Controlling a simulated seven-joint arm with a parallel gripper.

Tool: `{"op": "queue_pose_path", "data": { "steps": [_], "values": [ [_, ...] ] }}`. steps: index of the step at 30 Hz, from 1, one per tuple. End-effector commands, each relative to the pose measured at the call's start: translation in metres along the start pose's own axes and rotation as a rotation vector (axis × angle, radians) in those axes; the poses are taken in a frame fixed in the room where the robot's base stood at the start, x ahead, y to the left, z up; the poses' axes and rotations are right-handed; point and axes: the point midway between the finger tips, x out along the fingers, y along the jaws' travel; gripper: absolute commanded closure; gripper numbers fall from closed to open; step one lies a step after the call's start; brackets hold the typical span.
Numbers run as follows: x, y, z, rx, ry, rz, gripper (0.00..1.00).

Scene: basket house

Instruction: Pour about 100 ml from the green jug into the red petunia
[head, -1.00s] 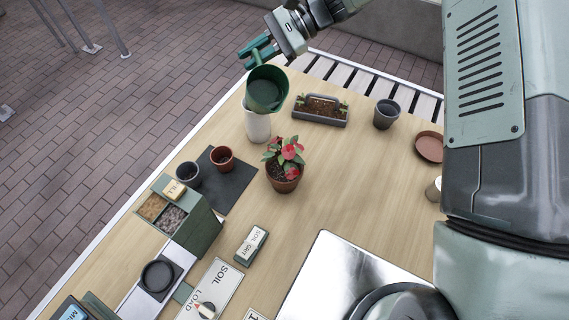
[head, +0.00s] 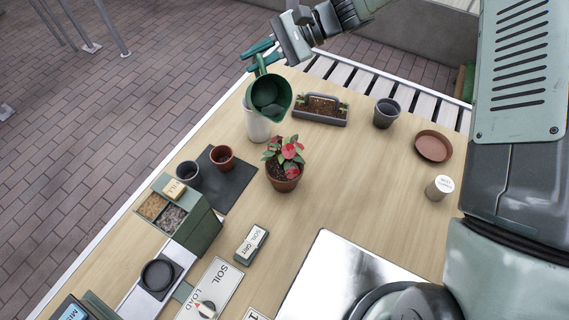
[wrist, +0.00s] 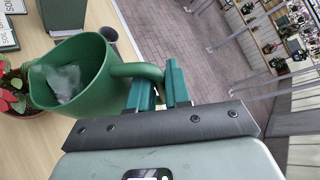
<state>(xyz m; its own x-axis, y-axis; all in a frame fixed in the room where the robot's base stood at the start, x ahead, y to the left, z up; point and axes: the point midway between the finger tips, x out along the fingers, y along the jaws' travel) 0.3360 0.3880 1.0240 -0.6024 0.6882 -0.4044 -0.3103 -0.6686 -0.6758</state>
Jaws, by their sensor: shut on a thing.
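My gripper (head: 262,55) is shut on the handle of the green jug (head: 270,84) and holds it in the air above the far part of the table. In the wrist view the jug (wrist: 100,92) fills the left side, with its handle between my gripper's green fingers (wrist: 160,92). Something pale and clear shows inside it, likely water. The jug tilts with its mouth toward the head camera. The red petunia (head: 288,155) stands upright in a terracotta pot on the table, below and a little right of the jug. It also shows at the wrist view's left edge (wrist: 14,98).
A white jug (head: 257,125) stands partly hidden behind the green jug. A grey planter (head: 320,121), a grey pot (head: 386,113), a terracotta saucer (head: 433,146) and a small labelled pot (head: 439,188) stand to the right. Two small pots on a dark mat (head: 237,190) are left of the petunia.

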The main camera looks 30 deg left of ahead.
Motion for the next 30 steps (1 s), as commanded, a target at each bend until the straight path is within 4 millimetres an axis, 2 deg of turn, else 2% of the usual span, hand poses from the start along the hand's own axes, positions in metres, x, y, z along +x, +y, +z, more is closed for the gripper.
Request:
{"op": "queue_pose_path", "data": {
  "steps": [30],
  "values": [
    [-0.0031,0.0057,0.0099,-0.133,0.027,-0.059,1.0]
  ]
}}
